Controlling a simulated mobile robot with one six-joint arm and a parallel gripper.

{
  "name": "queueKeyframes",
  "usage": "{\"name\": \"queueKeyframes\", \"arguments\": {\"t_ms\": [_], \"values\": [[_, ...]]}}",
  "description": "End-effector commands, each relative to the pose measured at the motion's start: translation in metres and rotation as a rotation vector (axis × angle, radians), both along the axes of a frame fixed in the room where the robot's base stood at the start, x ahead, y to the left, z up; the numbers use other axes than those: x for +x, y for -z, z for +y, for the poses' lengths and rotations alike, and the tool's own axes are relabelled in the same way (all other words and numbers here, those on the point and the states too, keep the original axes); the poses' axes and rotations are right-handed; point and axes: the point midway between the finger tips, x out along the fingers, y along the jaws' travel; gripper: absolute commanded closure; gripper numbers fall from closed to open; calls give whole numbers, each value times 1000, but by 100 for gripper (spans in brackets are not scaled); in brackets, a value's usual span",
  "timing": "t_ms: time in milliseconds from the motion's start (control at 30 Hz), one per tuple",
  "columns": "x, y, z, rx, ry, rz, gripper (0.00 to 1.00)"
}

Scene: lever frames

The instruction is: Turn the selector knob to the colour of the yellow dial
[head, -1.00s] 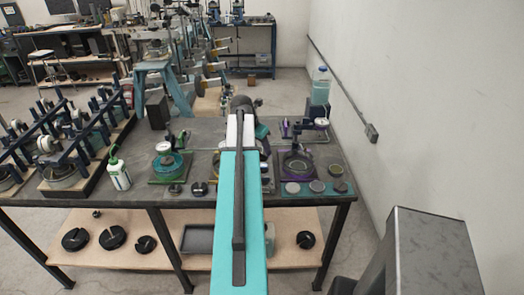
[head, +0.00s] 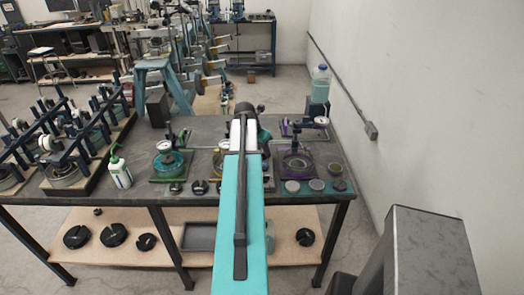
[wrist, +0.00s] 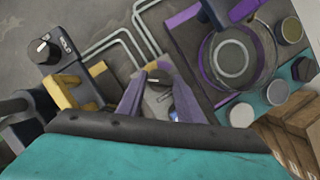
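In the wrist view my gripper (wrist: 159,80) shows two purple fingers with a clear gap between them. Another black knob (wrist: 42,49) with a white pointer sits on a dark box at the upper left, beside white lettering. Yellow blocks (wrist: 60,92) stand left of the fingers. In the head view my arm hides the fingertips and the spot they are at.
On the bench (head: 215,128), a teal dish device (head: 168,163) stands left of my arm and a purple-based one (head: 297,162) right of it. A white bottle (head: 120,172) stands at left. Round lids (head: 316,184) lie at the front right. A wall (head: 420,100) bounds the right side.

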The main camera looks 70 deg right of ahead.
Motion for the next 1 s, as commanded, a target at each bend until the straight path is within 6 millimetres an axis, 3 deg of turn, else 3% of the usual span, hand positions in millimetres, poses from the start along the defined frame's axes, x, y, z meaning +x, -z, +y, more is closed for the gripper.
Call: {"name": "queueKeyframes", "arguments": {"t_ms": [100, 567, 1000], "values": [[0, 0, 0, 0, 0, 1, 90], [1, 0, -1, 0, 76, 2, 90], [4, -1, -4, 0, 374, 2, 90]]}}
